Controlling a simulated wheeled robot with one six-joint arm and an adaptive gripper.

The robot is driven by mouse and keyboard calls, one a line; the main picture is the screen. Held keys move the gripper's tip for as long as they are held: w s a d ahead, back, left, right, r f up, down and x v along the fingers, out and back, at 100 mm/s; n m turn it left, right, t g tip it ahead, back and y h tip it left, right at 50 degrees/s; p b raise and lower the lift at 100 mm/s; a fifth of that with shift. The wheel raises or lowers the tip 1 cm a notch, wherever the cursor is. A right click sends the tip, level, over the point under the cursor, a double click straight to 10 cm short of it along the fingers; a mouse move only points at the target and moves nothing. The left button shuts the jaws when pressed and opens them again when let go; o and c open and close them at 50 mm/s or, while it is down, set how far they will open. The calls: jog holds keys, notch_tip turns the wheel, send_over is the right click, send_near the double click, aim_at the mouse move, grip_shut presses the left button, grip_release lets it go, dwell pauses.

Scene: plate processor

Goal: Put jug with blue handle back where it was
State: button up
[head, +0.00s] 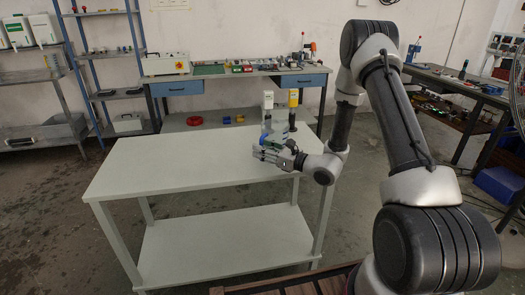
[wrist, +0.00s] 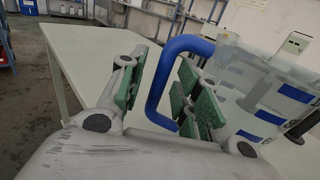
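The jug (wrist: 240,75) is clear plastic with blue marks. Its blue handle (wrist: 187,45) stands between my gripper's green-padded fingers in the wrist view. My gripper (wrist: 162,92) is open around the handle, with visible gaps on both sides. In the head view, the jug (head: 267,133) is small and partly hidden behind my gripper (head: 270,148), near the right back part of the white table (head: 180,165). The jug looks upright; its base is hidden, so contact with the table cannot be told.
A white-topped device (head: 268,100) and a yellow-topped device (head: 293,100) stand close behind the jug. The left part of the white table is clear. A workbench (head: 240,73) with tools stands at the back wall, and shelves (head: 110,60) at the left.

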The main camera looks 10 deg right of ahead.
jog(key=v, duration=1.2)
jog(key=s+a+r+n+g, duration=0.3)
jog(key=s+r+n+g, duration=0.35)
jog(key=s+n, duration=0.2)
jog(key=s+a+r+n+g, duration=0.3)
jog(key=s+r+n+g, duration=0.35)
jog(key=s, duration=0.35)
jog(key=s+d+r+n+h, duration=0.2)
jog(key=s+d+n+h, duration=0.4)
jog(key=s+n, duration=0.15)
jog(key=s+d+r+n+t+h, duration=0.2)
jog(key=d+r+n+t+h, duration=0.2)
jog(key=d, duration=0.6)
notch_tip(320, 180, up, 4)
jog(key=h, duration=0.2)
jog(key=shift+s+d+n+t+h, duration=0.2)
jog(key=shift+d+n+t+h, duration=0.1)
jog(key=shift+d+n+h, duration=0.1)
jog(key=shift+d+f, duration=0.1)
jog(key=shift+f, duration=0.05)
